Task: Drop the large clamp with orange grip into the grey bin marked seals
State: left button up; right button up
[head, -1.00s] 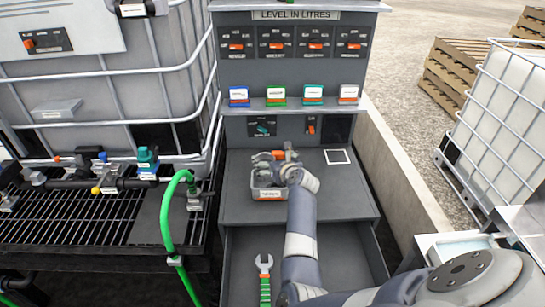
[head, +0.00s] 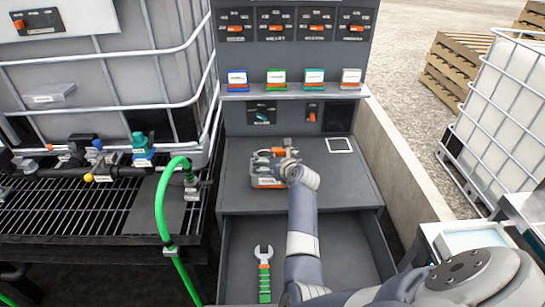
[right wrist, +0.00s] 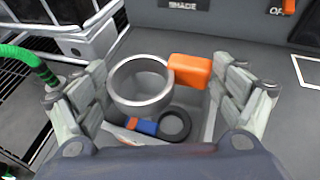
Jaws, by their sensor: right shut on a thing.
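The large clamp, a grey metal ring (right wrist: 140,84) with an orange grip (right wrist: 190,70), is between the fingers of my right gripper (right wrist: 163,90) in the right wrist view. The fingers are shut on it, one at the ring and one at the grip. The grey bin (head: 254,182) sits on the grey worktop in the head view, right under the gripper (head: 281,160). Its front label is too small to read. Inside the bin, a dark ring (right wrist: 174,124) and a blue and orange piece (right wrist: 142,126) show below the clamp. My left gripper is out of view.
An open drawer (head: 335,250) below the worktop holds a green-handled wrench (head: 264,272). Several coloured label holders stand on the shelf (head: 290,93) behind. A green hose (head: 164,205) rises at left, beside a black grating (head: 65,212). A white-framed plate (head: 339,145) lies right of the bin.

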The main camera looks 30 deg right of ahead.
jog(key=o, duration=0.8)
jog(key=shift+r, duration=0.1)
jog(key=shift+o, duration=0.2)
notch_tip(320, 180, up, 10)
